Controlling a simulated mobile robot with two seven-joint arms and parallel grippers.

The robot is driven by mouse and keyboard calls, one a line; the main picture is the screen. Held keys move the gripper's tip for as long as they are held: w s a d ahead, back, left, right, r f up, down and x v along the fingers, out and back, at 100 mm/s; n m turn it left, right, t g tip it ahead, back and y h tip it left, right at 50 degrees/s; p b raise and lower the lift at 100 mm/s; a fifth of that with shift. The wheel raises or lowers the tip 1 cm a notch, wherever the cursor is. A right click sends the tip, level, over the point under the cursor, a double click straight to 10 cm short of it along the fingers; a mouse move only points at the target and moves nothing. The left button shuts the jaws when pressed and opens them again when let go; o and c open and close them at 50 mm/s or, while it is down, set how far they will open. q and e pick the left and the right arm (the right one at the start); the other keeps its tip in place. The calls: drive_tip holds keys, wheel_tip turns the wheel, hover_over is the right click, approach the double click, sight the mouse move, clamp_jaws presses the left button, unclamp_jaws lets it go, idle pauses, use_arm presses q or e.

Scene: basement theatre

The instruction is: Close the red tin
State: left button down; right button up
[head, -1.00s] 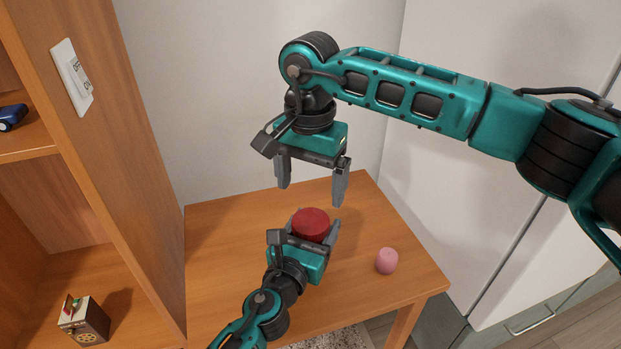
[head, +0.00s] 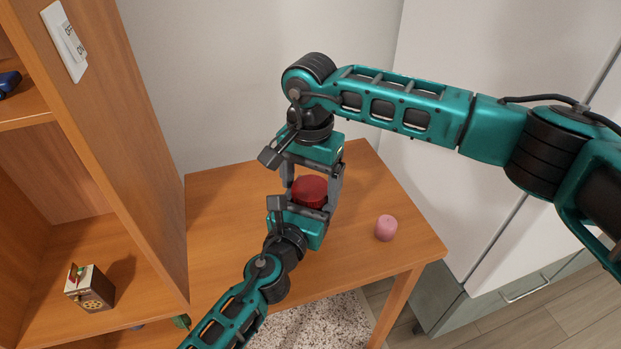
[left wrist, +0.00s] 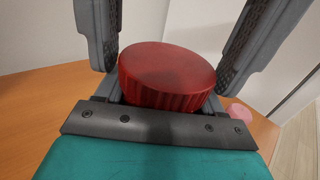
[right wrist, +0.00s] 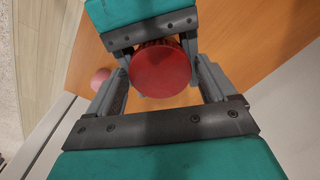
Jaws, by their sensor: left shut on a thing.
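The red tin (head: 310,192), with a round red top and ridged side, is over the wooden table in the head view. It also shows in the left wrist view (left wrist: 165,75) and the right wrist view (right wrist: 162,70). My left gripper (head: 308,207) is shut on the tin from the near side, below its top. My right gripper (head: 311,197) points down from above, fingers open on either side of the tin's top. Small gaps seem to separate them from it. The tin's lower body is mostly hidden by the left gripper.
A small pink cylinder (head: 386,228) stands on the wooden table (head: 225,230), right of the tin. A wooden shelf (head: 130,150) rises at the left, holding a small box (head: 90,288). A white cabinet (head: 480,190) is at the right. The table's left part is clear.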

drive_tip(key=c, duration=0.9)
drive_tip(key=shift+m, duration=1.7)
drive_tip(key=o, duration=1.2)
drive_tip(key=shift+c, duration=0.2)
drive_tip(key=shift+r, duration=2.3)
drive_tip(key=shift+o, duration=0.4)
